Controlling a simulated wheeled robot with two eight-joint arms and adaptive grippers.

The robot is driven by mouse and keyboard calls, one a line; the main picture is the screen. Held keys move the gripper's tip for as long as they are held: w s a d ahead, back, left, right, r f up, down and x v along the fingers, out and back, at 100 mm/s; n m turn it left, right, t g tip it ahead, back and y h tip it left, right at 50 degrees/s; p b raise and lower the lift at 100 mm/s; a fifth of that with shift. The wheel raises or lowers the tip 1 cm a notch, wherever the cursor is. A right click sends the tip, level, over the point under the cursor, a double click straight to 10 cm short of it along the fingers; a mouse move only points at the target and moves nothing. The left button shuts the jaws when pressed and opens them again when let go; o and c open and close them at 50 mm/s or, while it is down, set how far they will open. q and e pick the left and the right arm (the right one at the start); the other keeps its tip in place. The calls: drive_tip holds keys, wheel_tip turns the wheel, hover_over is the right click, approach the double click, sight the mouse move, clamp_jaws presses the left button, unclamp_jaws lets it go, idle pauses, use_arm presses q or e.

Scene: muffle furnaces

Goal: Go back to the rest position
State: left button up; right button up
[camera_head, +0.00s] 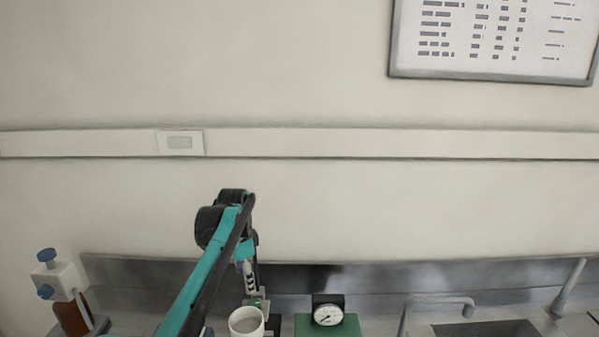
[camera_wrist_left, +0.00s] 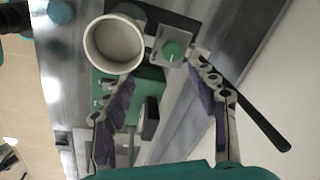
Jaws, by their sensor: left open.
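My left arm comes in from the lower left in the head view and bends down over the bench. My left gripper (camera_head: 259,300) is low at the bench, just behind a white cup (camera_head: 246,321), and partly hidden. In the left wrist view the gripper (camera_wrist_left: 160,74) is open, its two purple-padded fingers wide apart with nothing held between them. The white cup (camera_wrist_left: 114,45) also shows there, upright beyond the left finger. A small grey block with a green knob (camera_wrist_left: 172,50) lies beyond the fingertips. My right gripper is in no view.
A green box with a round gauge (camera_head: 327,315) stands right of the cup. A sink (camera_head: 487,329) with a faucet (camera_head: 438,301) is further right. A brown bottle with a white dispenser (camera_head: 62,282) stands at left.

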use_arm(q)
drive_tip(key=s+n, duration=0.1)
drive_tip(key=s, duration=0.1)
drive_tip(key=s+b, duration=0.1)
drive_tip(key=s, duration=0.1)
drive_tip(key=s+n+t, duration=0.1)
drive_tip(key=s, duration=0.1)
drive_tip(key=shift+s+a+r+n+b, duration=0.1)
drive_tip(key=shift+s+a+n+b, duration=0.15)
drive_tip(key=shift+s+n+b, duration=0.1)
drive_tip(key=s+f+n+t+b, duration=0.2)
drive_tip(key=s+f, duration=0.6)
drive_tip(key=s, duration=0.4)
drive_tip(key=s+a+f+n+t+b, duration=0.1)
drive_tip(key=s+f+n+b, duration=0.4)
drive_tip(key=s, duration=0.7)
wheel_tip(320, 180, down, 3)
drive_tip(key=shift+s+f+n+t, duration=0.1)
drive_tip(key=shift+s+n+t, duration=0.25)
drive_tip(key=shift+n+t, duration=0.75)
